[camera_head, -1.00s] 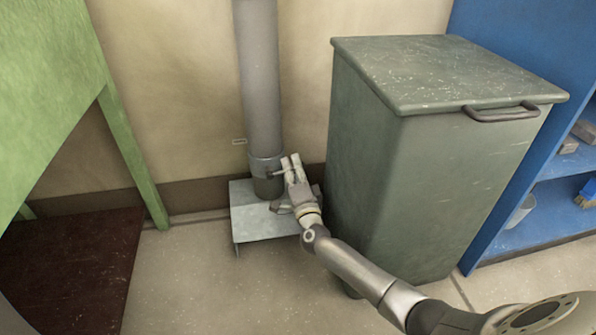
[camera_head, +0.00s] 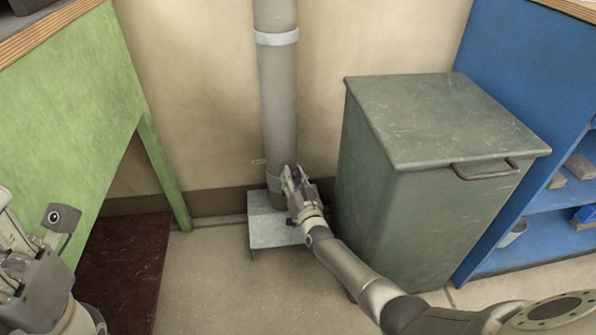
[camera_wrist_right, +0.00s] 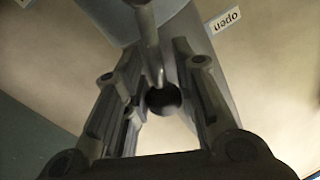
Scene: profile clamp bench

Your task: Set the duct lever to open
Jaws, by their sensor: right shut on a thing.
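The grey duct (camera_head: 277,100) runs down the wall to a low metal stand. Its lever, a thin metal rod (camera_wrist_right: 147,40), shows in the right wrist view, with a dark round end (camera_wrist_right: 163,98) between the finger pads. My right gripper (camera_head: 289,172) is at the duct's lower collar, shut on the lever; it hides the lever in the head view. The "open" label (camera_wrist_right: 225,20) appears upside down in the right wrist view. A small tag (camera_head: 258,161) shows left of the duct. My left gripper (camera_head: 12,238) is partly in view at lower left, its jaws unclear.
A green-grey bin (camera_head: 400,200) stands close right of my right gripper. The metal stand (camera_head: 268,236) lies below it. A green bench (camera_head: 75,120) is at left, a blue shelf (camera_head: 510,110) at far right. Bare floor lies in front of the stand.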

